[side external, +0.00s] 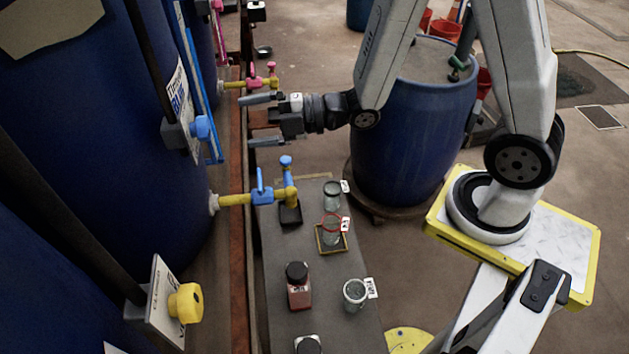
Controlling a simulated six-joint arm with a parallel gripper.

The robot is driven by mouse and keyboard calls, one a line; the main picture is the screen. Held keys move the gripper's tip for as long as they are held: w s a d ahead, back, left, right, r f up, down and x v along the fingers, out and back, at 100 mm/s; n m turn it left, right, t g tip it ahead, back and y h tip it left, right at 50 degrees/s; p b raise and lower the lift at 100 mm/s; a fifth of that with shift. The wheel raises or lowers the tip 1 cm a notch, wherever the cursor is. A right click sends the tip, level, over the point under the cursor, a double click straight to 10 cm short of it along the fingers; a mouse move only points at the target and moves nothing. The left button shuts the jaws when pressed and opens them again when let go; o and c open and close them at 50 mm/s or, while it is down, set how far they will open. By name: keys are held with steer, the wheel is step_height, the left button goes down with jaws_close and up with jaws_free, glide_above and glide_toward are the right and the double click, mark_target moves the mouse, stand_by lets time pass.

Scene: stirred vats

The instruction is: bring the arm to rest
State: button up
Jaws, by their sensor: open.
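My gripper (264,119) is open and empty. It points left, with its two fingers apart, one above the other in the picture. It is in the air between the pink-handled tap (262,81) behind it and the blue-handled tap (262,190) in front of it. My arm reaches to it from the right, from its base on a yellow-edged white plate (560,250). The gripper seems clear of both taps, though its exact distance from the blue vat (195,240) at the left is hard to tell.
Yellow (186,303) and blue (200,127) knobs stick out at the left.

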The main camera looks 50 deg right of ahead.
steer(key=d+f+m+g+h, duration=0.3)
steer(key=d+f+m+h, duration=0.2)
steer(key=d+m+h, duration=0.5)
steer(key=s+d+m+g+h, duration=0.1)
steer(key=s+m+g, duration=0.6)
steer(key=s+m, duration=0.3)
steer(key=m, duration=0.3)
steer(key=shift+d+f, duration=0.15)
steer(key=shift+f, duration=0.25)
